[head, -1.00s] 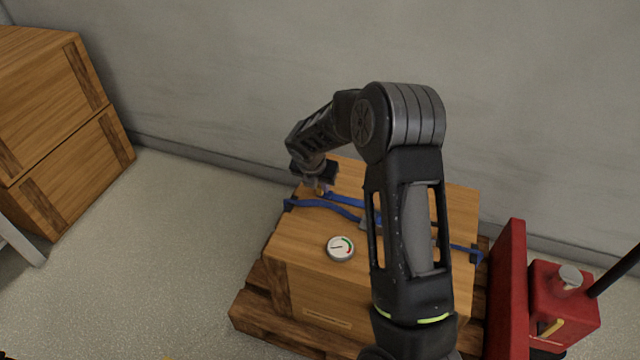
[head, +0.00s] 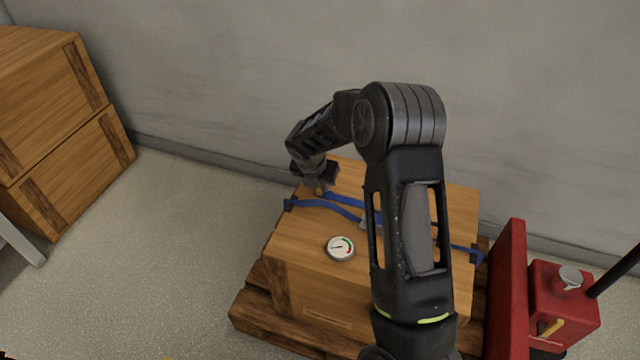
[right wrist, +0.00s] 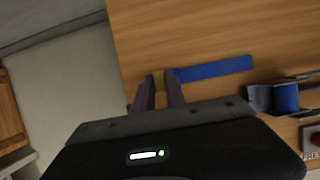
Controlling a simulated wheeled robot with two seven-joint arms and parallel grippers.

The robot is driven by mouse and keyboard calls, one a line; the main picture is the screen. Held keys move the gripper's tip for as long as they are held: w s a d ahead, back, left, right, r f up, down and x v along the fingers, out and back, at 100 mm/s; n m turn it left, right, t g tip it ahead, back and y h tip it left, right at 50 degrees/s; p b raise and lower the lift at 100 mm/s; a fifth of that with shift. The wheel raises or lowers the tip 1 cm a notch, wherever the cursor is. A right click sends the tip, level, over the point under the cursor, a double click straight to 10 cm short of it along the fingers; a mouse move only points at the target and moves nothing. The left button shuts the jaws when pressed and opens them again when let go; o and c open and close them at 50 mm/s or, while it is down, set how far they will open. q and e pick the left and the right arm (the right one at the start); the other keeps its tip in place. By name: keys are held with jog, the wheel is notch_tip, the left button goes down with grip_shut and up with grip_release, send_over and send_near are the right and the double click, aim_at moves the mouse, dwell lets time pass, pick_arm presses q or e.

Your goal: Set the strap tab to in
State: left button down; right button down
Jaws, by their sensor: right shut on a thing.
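The wooden crate (head: 310,285) carries a blue strap (head: 345,202) across its top. In the right wrist view the free blue strap end (right wrist: 215,69) lies on the wood, with a tan tab (right wrist: 159,80) at its left end. My right gripper (head: 321,190) is low over the far left part of the crate top. Its fingers (right wrist: 157,95) are shut on the tab. A metal buckle (right wrist: 268,98) stands to the right of the strap end; in the head view my right arm partly hides it. My left gripper is out of view.
A round dial gauge (head: 340,248) sits on the crate top. The crate stands on a wooden pallet (head: 258,312). A red machine (head: 560,310) stands close at right. Stacked crates (head: 55,130) are at left, a wall behind. The floor at left is clear.

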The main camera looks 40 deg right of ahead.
jog(key=s+d, duration=0.1)
jog(key=s, duration=0.1)
jog(key=s+d+p, duration=0.1)
jog(key=s+d, duration=0.1)
jog(key=s, duration=0.1)
jog(key=s+d+p, duration=0.1)
jog(key=s+d, duration=0.1)
jog(key=shift+s+d, duration=0.15)
jog(key=shift+s, duration=0.15)
jog(key=shift+s+d, duration=0.1)
jog(key=c, duration=1.4)
grip_release()
jog(key=shift+o, duration=0.2)
jog(key=shift+a+r, duration=0.2)
jog(key=shift+r, duration=0.25)
jog(key=p+v, duration=0.2)
jog(key=v, duration=0.5)
jog(key=shift+s+d+f, duration=0.1)
jog(key=shift+s, duration=0.05)
